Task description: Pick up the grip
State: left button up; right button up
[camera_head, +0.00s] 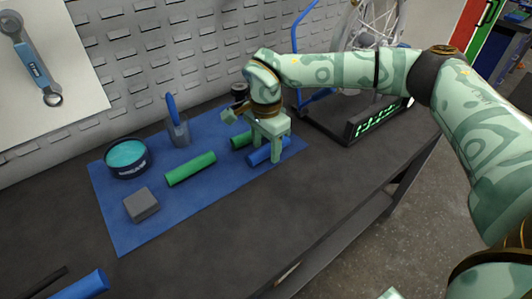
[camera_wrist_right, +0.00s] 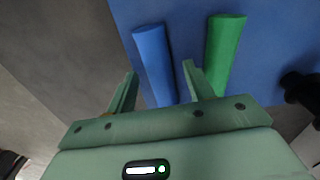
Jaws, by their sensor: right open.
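A blue grip (camera_head: 283,147) lies on the blue mat (camera_head: 135,228), partly hidden by my right gripper (camera_head: 262,153). In the right wrist view the blue grip (camera_wrist_right: 154,58) runs between the tips of my open right gripper (camera_wrist_right: 161,72), with no clear contact. A green grip (camera_head: 240,139) lies beside it, also partly covered, and shows in the wrist view (camera_wrist_right: 225,48) outside the fingers. A second green grip (camera_head: 190,168) lies mid-mat. Another blue cylinder (camera_head: 84,287) lies at the lower left, off the mat. My left gripper is not in view.
A round tin with teal contents (camera_head: 127,158), a cup with a blue-handled tool (camera_head: 179,131) and a grey block (camera_head: 141,205) stand on the mat. A wheel stand with a green display (camera_head: 377,118) is behind right.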

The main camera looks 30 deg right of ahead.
jog(key=shift+f, duration=0.15)
grip_shut()
